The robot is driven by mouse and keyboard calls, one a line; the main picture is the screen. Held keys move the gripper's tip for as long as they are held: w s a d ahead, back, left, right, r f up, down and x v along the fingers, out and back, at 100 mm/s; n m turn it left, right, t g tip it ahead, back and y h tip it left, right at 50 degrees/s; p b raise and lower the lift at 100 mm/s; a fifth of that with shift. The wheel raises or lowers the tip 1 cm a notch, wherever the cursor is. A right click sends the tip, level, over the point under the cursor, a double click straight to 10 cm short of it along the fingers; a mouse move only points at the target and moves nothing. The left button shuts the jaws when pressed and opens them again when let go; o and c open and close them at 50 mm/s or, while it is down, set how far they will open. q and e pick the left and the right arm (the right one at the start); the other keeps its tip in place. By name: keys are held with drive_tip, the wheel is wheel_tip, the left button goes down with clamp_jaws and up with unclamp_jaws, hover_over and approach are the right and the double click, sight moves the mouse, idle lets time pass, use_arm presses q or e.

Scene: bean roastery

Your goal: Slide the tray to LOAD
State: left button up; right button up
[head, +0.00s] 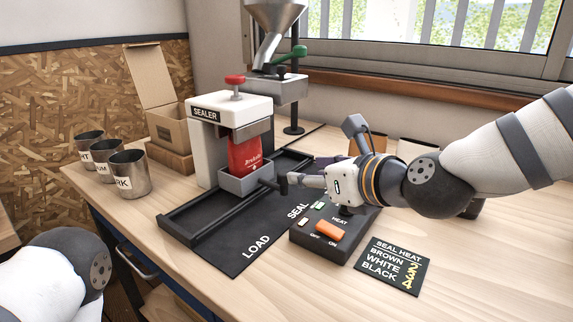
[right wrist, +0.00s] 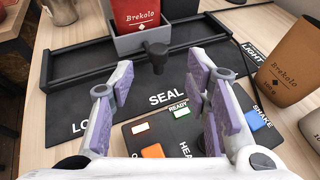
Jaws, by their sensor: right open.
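The tray (head: 238,181) is a small grey box on a dark rail, standing under the sealer at the SEAL mark. It holds a red coffee bag (head: 245,154) upright. A black knob (right wrist: 157,55) sticks out of the tray's front. The LOAD mark (head: 256,246) is on the black mat, left of SEAL. My right gripper (head: 286,183) is at the knob; in the right wrist view its purple-padded fingers (right wrist: 160,92) are apart, with the knob beyond and between them, apparently not gripped. My left arm shows at lower left, its gripper out of view.
The sealer (head: 232,110) with a red knob stands over the tray. A control box (head: 333,231) with an orange switch lies in front. A heat card (head: 394,265) lies at right. Metal cups (head: 130,172) and an open carton (head: 168,125) stand left. The rail's LOAD end is clear.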

sight(285, 174)
drive_tip(key=x, duration=0.4)
drive_tip(key=b+x, duration=0.1)
drive_tip(key=x, duration=0.4)
drive_tip(key=shift+a+f, duration=0.25)
drive_tip(key=shift+f, duration=0.25)
drive_tip(key=shift+w+a, duration=0.2)
drive_tip(key=shift+w, duration=0.2)
use_arm(q)
drive_tip(key=shift+s+f+g, duration=0.3)
drive_tip(key=shift+s+f, duration=0.75)
drive_tip(key=shift+s, duration=0.05)
use_arm(e)
clamp_jaws()
